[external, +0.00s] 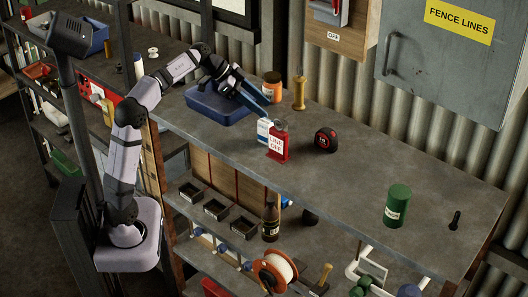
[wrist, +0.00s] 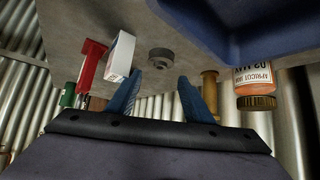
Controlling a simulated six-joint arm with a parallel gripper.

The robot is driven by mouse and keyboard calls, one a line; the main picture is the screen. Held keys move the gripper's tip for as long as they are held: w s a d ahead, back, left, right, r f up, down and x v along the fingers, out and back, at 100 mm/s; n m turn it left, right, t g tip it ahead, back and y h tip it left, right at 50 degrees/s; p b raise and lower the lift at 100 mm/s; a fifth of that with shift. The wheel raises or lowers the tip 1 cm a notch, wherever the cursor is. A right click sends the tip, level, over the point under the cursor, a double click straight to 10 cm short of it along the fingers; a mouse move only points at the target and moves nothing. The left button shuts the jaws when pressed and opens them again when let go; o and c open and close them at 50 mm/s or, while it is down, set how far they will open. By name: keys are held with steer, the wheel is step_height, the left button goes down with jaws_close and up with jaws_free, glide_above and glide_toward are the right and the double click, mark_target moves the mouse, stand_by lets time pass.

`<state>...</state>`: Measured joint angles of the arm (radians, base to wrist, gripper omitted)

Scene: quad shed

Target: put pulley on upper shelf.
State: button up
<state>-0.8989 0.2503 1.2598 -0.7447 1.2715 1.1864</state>
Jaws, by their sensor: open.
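A small dark grey round thing with a hollow centre, which looks like the pulley (wrist: 160,62), lies on the grey bench top (external: 350,185). It shows in the wrist view just beyond and between my fingertips, apart from them.
A blue tray (external: 218,117) lies behind and left of my fingers. An orange jar (external: 271,83) and wooden spool (external: 300,93) stand behind. The bench's right middle is clear.

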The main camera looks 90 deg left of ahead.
steer(key=shift+p+x, duration=0.35)
steer(key=shift+x, duration=0.6)
steer(key=shift+f+p+x, duration=0.2)
steer(key=shift+p+x, duration=1.15)
steer(key=shift+x, duration=1.35)
steer(key=shift+s, duration=0.2)
steer(key=shift+a, duration=0.1)
steer(key=c, duration=0.9)
steer(key=shift+r+b, duration=0.2)
steer(key=shift+b, duration=0.3)
steer(key=shift+s+r, duration=0.1)
steer(key=shift+r, duration=0.15)
step_height(320, 180, up, 10)
steer(key=s+d+b, duration=1)
steer(key=s+d, duration=0.4)
steer(key=shift+r+b, duration=0.35)
steer(key=shift+b, duration=0.05)
